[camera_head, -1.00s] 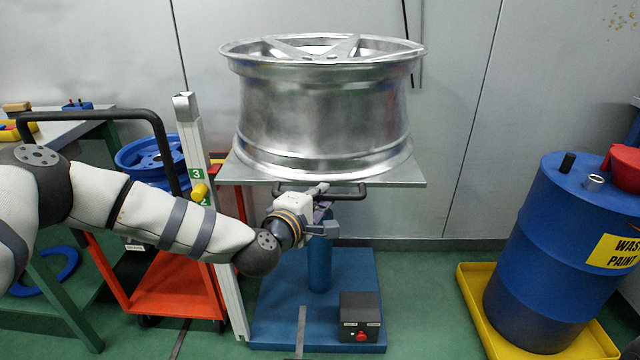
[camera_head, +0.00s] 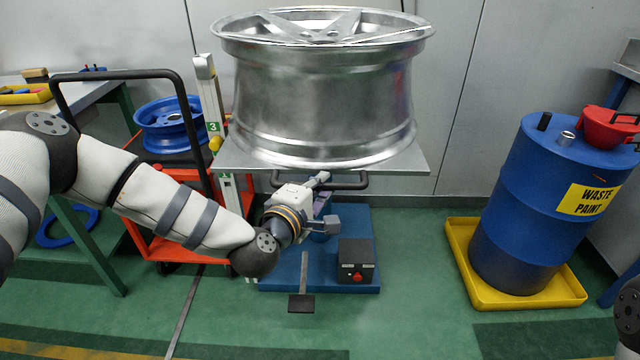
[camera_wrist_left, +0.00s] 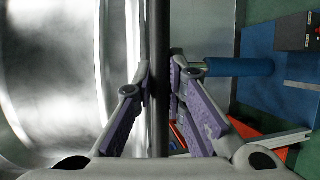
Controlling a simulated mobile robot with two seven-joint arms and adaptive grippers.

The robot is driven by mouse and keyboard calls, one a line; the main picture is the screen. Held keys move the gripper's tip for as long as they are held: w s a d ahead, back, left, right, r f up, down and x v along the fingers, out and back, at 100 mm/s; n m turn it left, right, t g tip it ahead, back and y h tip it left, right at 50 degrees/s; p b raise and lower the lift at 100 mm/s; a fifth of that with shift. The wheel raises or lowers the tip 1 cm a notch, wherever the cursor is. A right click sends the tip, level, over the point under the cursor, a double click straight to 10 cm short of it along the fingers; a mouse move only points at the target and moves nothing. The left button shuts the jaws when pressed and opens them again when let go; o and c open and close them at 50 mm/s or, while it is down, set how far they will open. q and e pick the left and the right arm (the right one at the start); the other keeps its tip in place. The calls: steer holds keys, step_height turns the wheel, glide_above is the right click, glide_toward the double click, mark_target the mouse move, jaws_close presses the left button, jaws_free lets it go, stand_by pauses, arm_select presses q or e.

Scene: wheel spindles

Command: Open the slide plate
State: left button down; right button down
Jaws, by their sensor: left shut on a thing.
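The slide plate (camera_head: 225,163) is a flat grey plate with a large silver wheel rim (camera_head: 320,100) lying on it. A dark bar handle (camera_head: 352,184) runs below the plate's front edge. My left gripper (camera_head: 322,200) is shut on this handle near its middle. In the left wrist view the dark handle bar (camera_wrist_left: 160,40) passes between the purple-padded fingers (camera_wrist_left: 161,85). The gripper hides part of the handle in the head view. My right gripper is not in view.
Below stands a blue base (camera_head: 290,270) with a black control box (camera_head: 355,260) and a pedal (camera_head: 301,303). A white post (camera_head: 209,90) stands left, by an orange cart (camera_head: 160,225). A blue drum (camera_head: 530,200) stands right in a yellow tray (camera_head: 470,270). The front floor is mostly clear.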

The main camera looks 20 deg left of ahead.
arm_select(q)
steer(key=c, duration=1.6)
jaws_free()
steer(key=v, duration=1.2)
